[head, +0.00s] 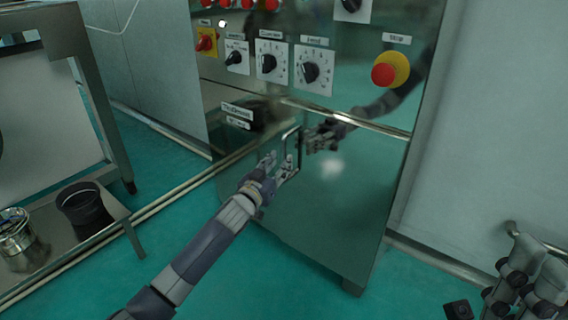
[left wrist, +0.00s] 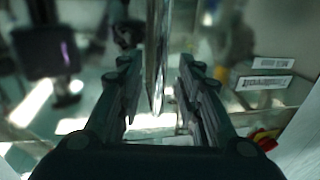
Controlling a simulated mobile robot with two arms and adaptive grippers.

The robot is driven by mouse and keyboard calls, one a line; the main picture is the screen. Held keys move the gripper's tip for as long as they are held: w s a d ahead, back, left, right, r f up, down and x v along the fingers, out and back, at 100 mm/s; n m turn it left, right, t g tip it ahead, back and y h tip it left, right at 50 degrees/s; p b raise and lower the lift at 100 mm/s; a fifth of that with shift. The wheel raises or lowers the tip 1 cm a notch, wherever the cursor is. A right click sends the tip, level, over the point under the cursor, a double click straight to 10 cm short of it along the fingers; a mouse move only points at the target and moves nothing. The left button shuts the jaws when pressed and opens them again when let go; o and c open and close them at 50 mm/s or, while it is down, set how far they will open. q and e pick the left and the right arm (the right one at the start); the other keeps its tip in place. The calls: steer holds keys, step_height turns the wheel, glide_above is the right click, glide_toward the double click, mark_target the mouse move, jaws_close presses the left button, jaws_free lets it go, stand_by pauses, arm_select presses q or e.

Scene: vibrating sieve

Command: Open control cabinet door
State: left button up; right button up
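The control cabinet (head: 330,110) is a shiny metal box with a lower door (head: 340,205). A vertical metal bar handle (head: 292,150) stands near the door's left edge. My left gripper (head: 279,164) is at the handle, with its fingers apart. In the left wrist view the handle (left wrist: 158,35) runs between the two open fingers, with a gap visible on both sides. The door looks closed, flush with the cabinet front. The door mirrors my left arm. Parts of my right arm (head: 525,280) show at the lower right; its finger state is unclear.
Above the door are rotary knobs (head: 270,62), a yellow-red switch (head: 205,42) and a red stop button (head: 385,74). At the left a metal bench (head: 75,255) carries a black cup (head: 82,203) and a metal container (head: 15,232). Green floor is clear before the cabinet.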

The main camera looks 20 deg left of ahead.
mark_target(283, 159)
arm_select(q)
steer(key=shift+w+d+b, duration=0.15)
steer(key=shift+w+b, duration=0.15)
steer(key=shift+w, duration=0.65)
steer(key=shift+w+d+b, duration=0.15)
steer(key=shift+w+b, duration=0.15)
steer(key=shift+w, duration=0.6)
jaws_close()
